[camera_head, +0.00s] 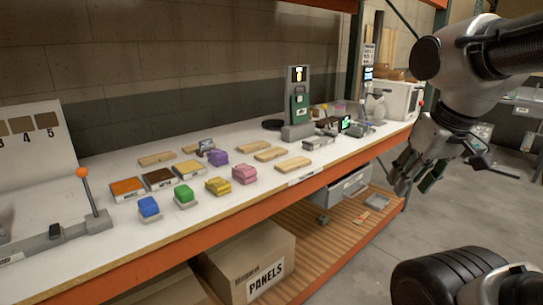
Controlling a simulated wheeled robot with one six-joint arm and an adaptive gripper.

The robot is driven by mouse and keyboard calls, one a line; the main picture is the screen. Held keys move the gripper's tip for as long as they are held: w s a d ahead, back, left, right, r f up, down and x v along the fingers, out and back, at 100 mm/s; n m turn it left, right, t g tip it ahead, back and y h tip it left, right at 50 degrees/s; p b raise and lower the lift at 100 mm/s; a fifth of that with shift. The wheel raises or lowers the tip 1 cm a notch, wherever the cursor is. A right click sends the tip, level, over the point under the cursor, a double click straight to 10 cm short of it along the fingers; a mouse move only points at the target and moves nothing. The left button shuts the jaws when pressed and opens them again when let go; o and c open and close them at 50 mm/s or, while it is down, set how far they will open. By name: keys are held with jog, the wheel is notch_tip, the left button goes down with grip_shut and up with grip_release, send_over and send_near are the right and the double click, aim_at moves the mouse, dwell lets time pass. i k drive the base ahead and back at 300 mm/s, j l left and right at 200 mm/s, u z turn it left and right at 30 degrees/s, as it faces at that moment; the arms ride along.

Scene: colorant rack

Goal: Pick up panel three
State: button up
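Several plain light-wood panels lie flat on the white bench top: one at the left (156,159), one at the back (196,147), and others toward the middle, including the one nearest the front edge (293,163). I see no readable number on them, so I cannot tell which is panel three. A cardboard box (255,265) marked PANELS stands on the lower shelf; its contents are hidden. My gripper (414,184) hangs at the right, in front of the bench and apart from all panels. Its fingers look spread and nothing shows between them.
Orange, brown and yellow-topped pieces (127,188) and several coloured blocks (217,158) lie on the bench (105,240). A lever with an orange knob (83,172) stands at the left, a dark-green device (299,105) at the back. A grey bin (348,188) sits below.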

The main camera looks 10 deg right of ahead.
aim_at(270, 154)
jog(key=i+l+u, duration=0.1)
jog(key=u, duration=0.3)
jog(key=i+l+u, duration=0.1)
jog(key=u, duration=0.3)
jog(key=i+l+u, duration=0.15)
jog(key=l, duration=0.25)
jog(key=i+l+u, duration=0.15)
jog(key=l, duration=0.3)
jog(key=i+l+u, duration=0.15)
jog(key=l, duration=0.3)
jog(key=l+u, duration=0.15)
jog(key=l, duration=0.3)
jog(key=i+l, duration=0.1)
jog(key=l, duration=0.3)
jog(key=i+l, duration=0.1)
jog(key=l, duration=0.35)
